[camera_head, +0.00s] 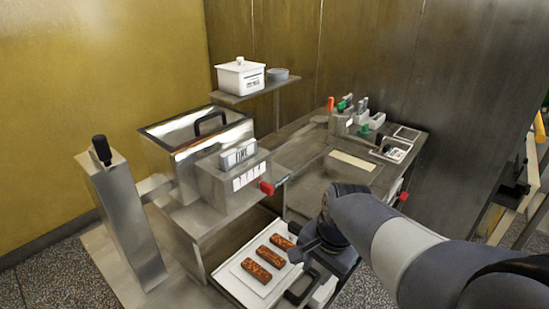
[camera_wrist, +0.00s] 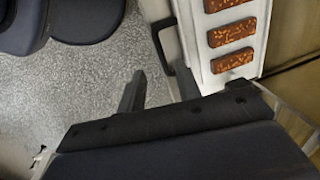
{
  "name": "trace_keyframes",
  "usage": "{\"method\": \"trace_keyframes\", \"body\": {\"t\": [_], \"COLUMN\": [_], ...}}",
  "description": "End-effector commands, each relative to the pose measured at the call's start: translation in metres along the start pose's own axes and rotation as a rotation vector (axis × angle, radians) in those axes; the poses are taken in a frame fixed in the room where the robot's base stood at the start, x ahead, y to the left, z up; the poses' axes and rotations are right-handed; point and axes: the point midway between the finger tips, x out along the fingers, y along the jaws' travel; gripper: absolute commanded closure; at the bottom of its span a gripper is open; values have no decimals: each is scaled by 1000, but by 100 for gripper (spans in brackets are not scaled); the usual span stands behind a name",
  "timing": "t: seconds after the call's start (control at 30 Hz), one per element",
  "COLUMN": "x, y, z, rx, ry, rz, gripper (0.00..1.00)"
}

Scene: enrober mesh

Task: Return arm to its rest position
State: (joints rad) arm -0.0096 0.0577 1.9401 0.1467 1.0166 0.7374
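My gripper (camera_head: 308,245) hangs above the right end of a white tray (camera_head: 233,287) at the front of the machine. In the wrist view two dark fingers stand apart with bare floor showing between them, so my gripper (camera_wrist: 158,88) is open and empty. The tray holds several brown speckled bars in a row, and my gripper partly covers the rightmost one in the head view. My arm reaches in from the lower right, bent down at the wrist. The wrist view also shows the tray's dark handle (camera_wrist: 160,45) close to the fingers.
The steel machine has a glass-lidded tank (camera_head: 195,135), a control box with a red knob (camera_head: 266,188), and a tall post with a black grip (camera_head: 102,150). A shelf carries a white lidded pot (camera_head: 240,76). Small tools (camera_head: 355,115) stand at the back right. Speckled floor (camera_wrist: 85,85) is clear beside the tray.

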Motion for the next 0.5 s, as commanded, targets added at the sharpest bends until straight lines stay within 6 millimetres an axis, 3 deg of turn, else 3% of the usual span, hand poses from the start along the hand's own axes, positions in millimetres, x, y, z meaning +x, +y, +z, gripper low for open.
{"method": "trace_keyframes", "body": {"t": [0.23,0.5], "x": [51,84], "y": [1,1], "z": [1,1], "rx": [0,0], "ry": [-4,-3], "rz": [5,3], "gripper": [67,67]}}
